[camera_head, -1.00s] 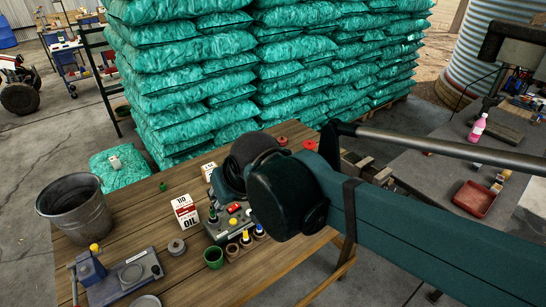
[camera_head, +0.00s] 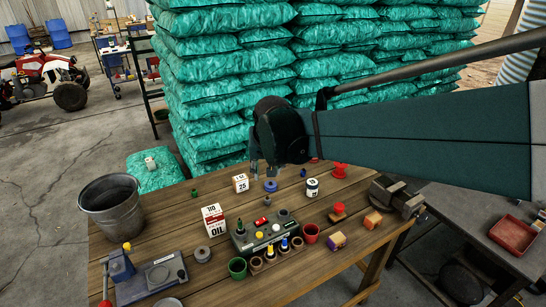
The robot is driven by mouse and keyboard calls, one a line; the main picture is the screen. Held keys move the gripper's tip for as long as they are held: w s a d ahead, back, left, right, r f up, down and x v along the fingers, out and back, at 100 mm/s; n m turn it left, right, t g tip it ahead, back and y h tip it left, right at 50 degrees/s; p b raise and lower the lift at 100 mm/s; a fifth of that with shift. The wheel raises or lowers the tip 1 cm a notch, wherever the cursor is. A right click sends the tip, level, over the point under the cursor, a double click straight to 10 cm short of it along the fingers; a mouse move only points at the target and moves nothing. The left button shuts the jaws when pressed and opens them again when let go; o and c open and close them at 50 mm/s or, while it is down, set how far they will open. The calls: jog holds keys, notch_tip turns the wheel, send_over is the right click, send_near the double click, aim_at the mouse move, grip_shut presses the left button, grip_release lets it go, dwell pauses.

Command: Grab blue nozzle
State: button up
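A small nozzle-like piece with a blue lower part (camera_head: 284,246) stands upright in a holder at the front of a grey-green block (camera_head: 244,243) on the wooden table. A yellow-tipped piece (camera_head: 269,252) stands just left of it, and a dark one is just right. My gripper (camera_head: 263,172) shows only partly, below the dark wrist, over the far side of the table. It is well behind and above the blue piece, apart from it. Its fingertips are small and partly hidden, so whether it is open or shut does not show.
A green cup (camera_head: 237,268) and a red cup (camera_head: 311,233) flank the holder. An oil box (camera_head: 214,220) stands left of the block. A metal bucket (camera_head: 112,206) is at the table's left, a vise (camera_head: 397,196) at its right. Teal sacks (camera_head: 220,75) are stacked behind.

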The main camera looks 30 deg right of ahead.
jog(key=w+d+f+m+g+h+p, duration=0.15)
jog(key=w+d+f+m, duration=0.3)
jog(key=w+d, duration=0.7)
jog(key=m+g+p, duration=0.2)
jog(key=m, duration=0.1)
send_near(303, 172)
jog(key=w+f, duration=0.1)
jog(key=shift+w+d+f+h, duration=0.15)
jog(key=shift+d+f+h, duration=0.15)
jog(key=shift+d, duration=0.3)
jog(key=shift+f, duration=0.1)
jog(key=shift+x, duration=1.2)
jog(key=shift+d+f, duration=0.1)
jog(key=shift+x, duration=2.5)
